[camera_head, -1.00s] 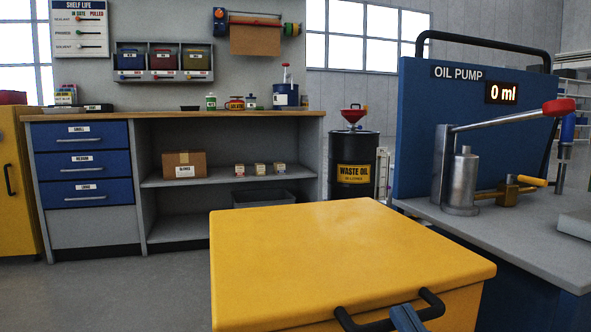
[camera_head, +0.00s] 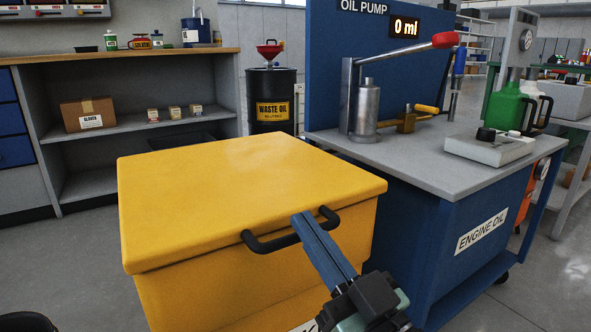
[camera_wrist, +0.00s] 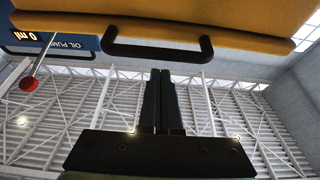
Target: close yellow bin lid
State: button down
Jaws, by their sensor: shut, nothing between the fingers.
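The yellow bin (camera_head: 250,280) stands in the middle of the head view with its yellow lid (camera_head: 240,190) lying flat across the top. A black handle (camera_head: 290,232) is on the front edge of the lid. My gripper (camera_head: 302,220) is shut and empty, with its fingertips at or close to the handle; I cannot tell whether they touch it. In the wrist view, the shut fingers (camera_wrist: 161,75) point toward the handle (camera_wrist: 158,52) and the lid's edge (camera_wrist: 240,38), apart from them in that picture.
A grey-topped oil pump bench (camera_head: 410,165) with a blue panel stands close to the bin's right. A waste oil drum (camera_head: 272,105) and a grey shelf unit (camera_head: 130,125) stand behind. Open floor (camera_head: 60,260) lies to the left.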

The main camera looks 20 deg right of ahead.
jog(key=s+d+f, duration=0.1)
jog(key=s+f, duration=0.4)
jog(key=s, duration=0.2)
jog(key=shift+d+f, duration=0.2)
jog(key=w+a+r+p, duration=0.2)
jog(key=a+r+p, duration=0.3)
jog(key=r, duration=0.6)
jog(key=w+a+r+n+t+p, duration=0.1)
jog(key=w+a+r+p, duration=0.15)
jog(key=r+p, duration=0.7)
jog(key=w+a+r+p, duration=0.2)
jog(key=a+r+p, duration=0.2)
jog(key=r, duration=1)
jog(key=s+a+r+m+t+h+p, duration=0.1)
jog(key=s+r+p, duration=0.25)
jog(key=r, duration=0.55)
jog(key=s+a+r+m+t+h+p, duration=0.1)
jog(key=s+a+r+t+h+p, duration=0.1)
jog(key=r+p, duration=0.45)
jog(key=s+a+r+m+t+h+p, duration=0.1)
jog(key=s+r+p, duration=0.15)
jog(key=r, duration=0.75)
notch_tip(320, 180, up, 35)
jog(key=p, duration=3.4)
jog(key=shift+w+a+p, duration=0.15)
jog(key=shift+p, duration=0.2)
